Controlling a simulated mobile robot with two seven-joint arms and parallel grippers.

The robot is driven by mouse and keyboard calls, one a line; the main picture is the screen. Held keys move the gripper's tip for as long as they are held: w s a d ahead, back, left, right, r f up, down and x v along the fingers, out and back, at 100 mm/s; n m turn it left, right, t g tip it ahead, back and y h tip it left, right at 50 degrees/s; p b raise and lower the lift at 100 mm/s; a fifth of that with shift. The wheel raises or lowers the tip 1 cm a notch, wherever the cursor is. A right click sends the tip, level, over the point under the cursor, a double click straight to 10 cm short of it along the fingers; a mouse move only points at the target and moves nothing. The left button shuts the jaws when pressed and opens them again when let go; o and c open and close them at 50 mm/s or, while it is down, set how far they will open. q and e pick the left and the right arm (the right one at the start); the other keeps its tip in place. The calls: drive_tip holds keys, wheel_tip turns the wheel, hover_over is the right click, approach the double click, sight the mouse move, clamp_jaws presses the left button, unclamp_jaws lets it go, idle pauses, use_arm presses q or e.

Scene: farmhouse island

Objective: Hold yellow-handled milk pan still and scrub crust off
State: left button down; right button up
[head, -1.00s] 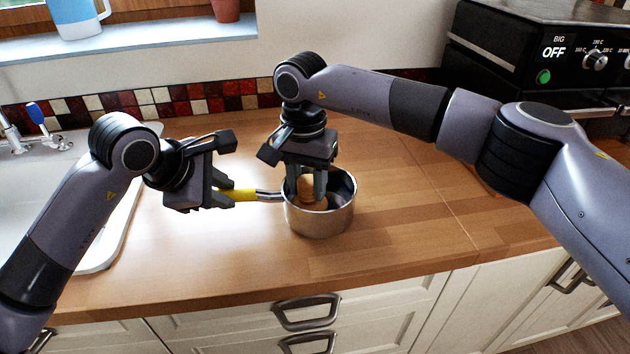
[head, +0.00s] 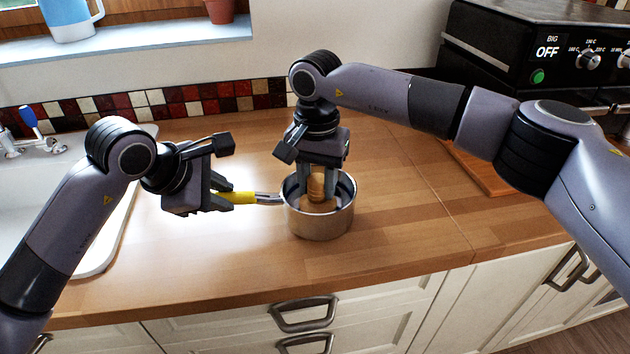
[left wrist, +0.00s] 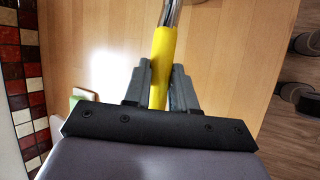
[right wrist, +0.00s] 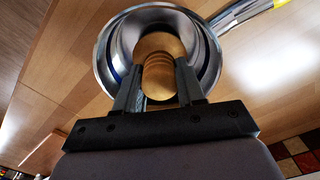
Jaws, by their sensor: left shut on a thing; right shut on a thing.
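The steel milk pan (head: 318,224) stands upright on the wooden counter, its yellow handle (head: 238,197) pointing left. My left gripper (head: 222,198) is shut on the handle; the left wrist view shows the yellow grip (left wrist: 162,62) between its fingers. My right gripper (head: 317,193) points down into the pan, shut on a round wooden scrubbing brush (head: 316,188). In the right wrist view the brush (right wrist: 160,62) sits between the fingers, inside the pan's rim (right wrist: 103,62). The brush's lower end and most of the pan's floor are hidden, and I cannot make out any crust.
A white sink (head: 100,262) with a tap lies at the left. A black oven (head: 560,50) stands at the back right, with a wooden board (head: 480,170) in front of it. The counter (head: 410,225) around the pan is mostly clear.

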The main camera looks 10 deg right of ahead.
drive_tip(key=shift+r, duration=3)
drive_tip(key=shift+r, duration=1.5)
drive_tip(key=w+d+m, duration=0.2)
drive_tip(key=d+m, duration=0.2)
drive_tip(key=d, duration=0.4)
drive_tip(key=w+d+m, duration=0.3)
drive_tip(key=d+m, duration=0.1)
drive_tip(key=d, duration=0.4)
drive_tip(key=shift+m, duration=0.4)
drive_tip(key=shift+s+d+f, duration=0.1)
drive_tip(key=shift+d+f, duration=0.05)
drive_tip(key=shift+f, duration=4.7)
drive_tip(key=shift+f, duration=0.1)
